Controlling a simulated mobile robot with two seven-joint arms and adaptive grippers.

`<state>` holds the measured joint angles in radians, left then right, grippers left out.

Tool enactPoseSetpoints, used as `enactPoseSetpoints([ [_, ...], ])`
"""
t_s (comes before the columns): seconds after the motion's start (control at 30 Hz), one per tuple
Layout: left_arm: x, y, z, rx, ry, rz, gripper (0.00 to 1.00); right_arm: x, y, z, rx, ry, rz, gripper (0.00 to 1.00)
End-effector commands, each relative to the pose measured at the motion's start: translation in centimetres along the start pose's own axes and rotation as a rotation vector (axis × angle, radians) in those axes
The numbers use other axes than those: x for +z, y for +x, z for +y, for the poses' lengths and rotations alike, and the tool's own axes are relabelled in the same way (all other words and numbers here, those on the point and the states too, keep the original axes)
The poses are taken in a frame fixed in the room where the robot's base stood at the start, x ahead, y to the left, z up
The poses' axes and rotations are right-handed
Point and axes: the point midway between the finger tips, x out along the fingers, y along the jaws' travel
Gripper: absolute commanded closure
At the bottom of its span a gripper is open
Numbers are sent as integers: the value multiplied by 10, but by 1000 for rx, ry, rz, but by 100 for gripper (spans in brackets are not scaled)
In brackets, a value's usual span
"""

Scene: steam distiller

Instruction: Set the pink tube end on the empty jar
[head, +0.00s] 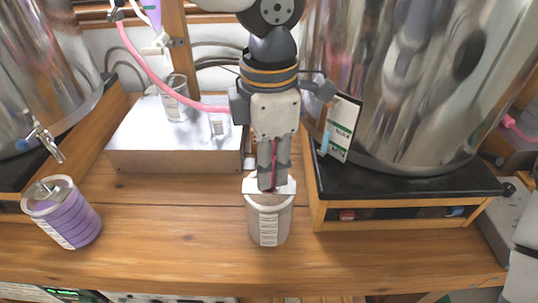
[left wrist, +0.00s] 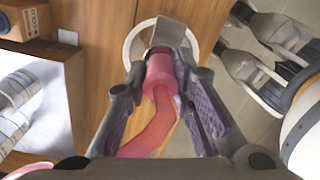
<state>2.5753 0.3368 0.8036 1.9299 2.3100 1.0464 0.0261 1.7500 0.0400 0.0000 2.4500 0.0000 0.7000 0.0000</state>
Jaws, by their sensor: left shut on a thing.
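The pink tube (head: 160,80) runs from the upper left, behind my left gripper (head: 267,185), which points straight down. The gripper is shut on the thick pink tube end (left wrist: 160,72), which shows between its fingers in the left wrist view. The empty jar (head: 269,225), pale with a white label, stands upright on the bench directly below. Its white rim (left wrist: 132,45) shows around and beyond the fingertips. The fingertips are at the jar's mouth; whether the tube end touches it is hidden. What looks like my right gripper (left wrist: 231,32) is off to the right, fingers apart and empty.
A jar of purple liquid (head: 65,212) stands at left on the wooden bench (head: 170,225). A white-topped box (head: 160,145) carries two small glass vessels. A large metal tank (head: 400,80) on a black-topped stand (head: 410,183) is close at right. The bench between the jars is clear.

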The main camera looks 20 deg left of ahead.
Motion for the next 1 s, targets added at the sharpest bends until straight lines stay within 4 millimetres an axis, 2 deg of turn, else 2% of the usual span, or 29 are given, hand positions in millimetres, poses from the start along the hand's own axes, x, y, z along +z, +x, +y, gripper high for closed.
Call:
enactPoseSetpoints([
  [0.73, 0, 10, 0, 1, 0, -1, 100, 0, 0, 0, 0, 0, 0, 73],
  [0.77, 0, 10, 0, 1, 0, -1, 71, 0, 0, 0, 0, 0, 0, 73],
  [0.83, 0, 10, 0, 1, 0, -1, 55, 0, 0, 0, 0, 0, 0, 73],
  [1.0, 0, 10, 0, 1, 0, -1, 54, 0, 0, 0, 0, 0, 0, 73],
])
